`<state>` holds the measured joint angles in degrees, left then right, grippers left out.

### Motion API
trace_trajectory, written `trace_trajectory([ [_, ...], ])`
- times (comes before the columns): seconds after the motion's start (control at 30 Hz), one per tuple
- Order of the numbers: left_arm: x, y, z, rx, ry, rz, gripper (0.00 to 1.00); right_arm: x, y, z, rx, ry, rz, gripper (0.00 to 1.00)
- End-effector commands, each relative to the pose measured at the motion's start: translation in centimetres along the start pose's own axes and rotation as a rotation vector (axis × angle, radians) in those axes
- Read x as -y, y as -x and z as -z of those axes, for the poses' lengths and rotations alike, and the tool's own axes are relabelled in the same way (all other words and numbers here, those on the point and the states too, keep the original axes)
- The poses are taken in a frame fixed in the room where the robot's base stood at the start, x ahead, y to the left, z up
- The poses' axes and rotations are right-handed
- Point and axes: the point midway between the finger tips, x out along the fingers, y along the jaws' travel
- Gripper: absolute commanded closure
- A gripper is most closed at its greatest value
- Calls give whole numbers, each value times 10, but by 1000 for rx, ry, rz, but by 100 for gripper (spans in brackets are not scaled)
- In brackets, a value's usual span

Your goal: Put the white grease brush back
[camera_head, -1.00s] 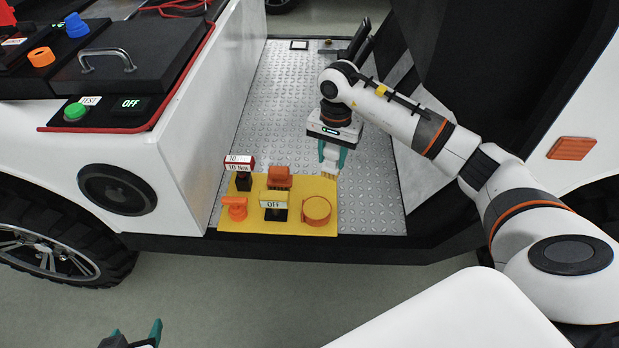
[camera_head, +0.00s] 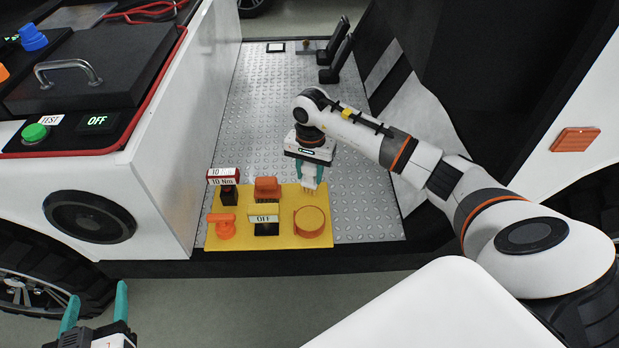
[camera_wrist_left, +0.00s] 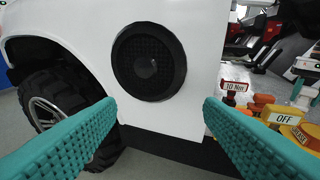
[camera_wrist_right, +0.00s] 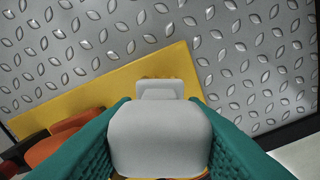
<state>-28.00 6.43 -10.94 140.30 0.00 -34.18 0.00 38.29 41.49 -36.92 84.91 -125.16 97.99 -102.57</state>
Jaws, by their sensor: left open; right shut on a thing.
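The white grease brush (camera_wrist_right: 160,135) is held between the teal fingers of my right gripper (camera_head: 312,174). In the head view the white brush (camera_head: 309,184) points down with its bristles near the back right part of the yellow board (camera_head: 340,222). I cannot tell whether the bristles touch the board. An orange brush-like block (camera_head: 267,188) stands on the board to the left of it. My left gripper (camera_head: 95,305) is open and empty at the lower left, in front of the vehicle; its spread fingers also show in the left wrist view (camera_wrist_left: 160,130).
The board also carries a round orange lid (camera_head: 309,221), an orange knob part (camera_head: 222,224), an OFF display (camera_head: 264,220) and a 10 Nm display (camera_head: 224,179). Patterned metal floor (camera_head: 365,215) lies around it. Black pedals (camera_head: 335,55) stand at the back. A white side wall (camera_head: 165,180) is left.

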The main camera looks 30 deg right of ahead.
Motion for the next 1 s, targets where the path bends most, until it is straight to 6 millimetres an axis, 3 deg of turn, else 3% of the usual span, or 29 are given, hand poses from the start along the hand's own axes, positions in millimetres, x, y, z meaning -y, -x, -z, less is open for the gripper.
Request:
trace_trajectory([
  [0.13, 3, -2, -14, 100, 1, 6, 38, 0, -17, 0, 0, 0, -2, 89],
  [0.63, 4, -2, -24, 155, 2, 9, 38, 0, -19, -1, 2, 0, -2, 89],
  [0.67, 4, -2, -25, 160, 2, 10, 38, 0, -19, -1, 1, 0, -2, 61],
  [0.77, 4, -2, -25, 158, 2, 10, 38, 0, -19, -1, 1, 0, -2, 44],
  [0.8, 4, -2, -25, 158, 2, 10, 38, 0, -19, -1, 1, 0, -2, 41],
  [1.0, 4, -2, -25, 157, 3, 10, 38, 0, -19, -1, 1, 0, -1, 41],
])
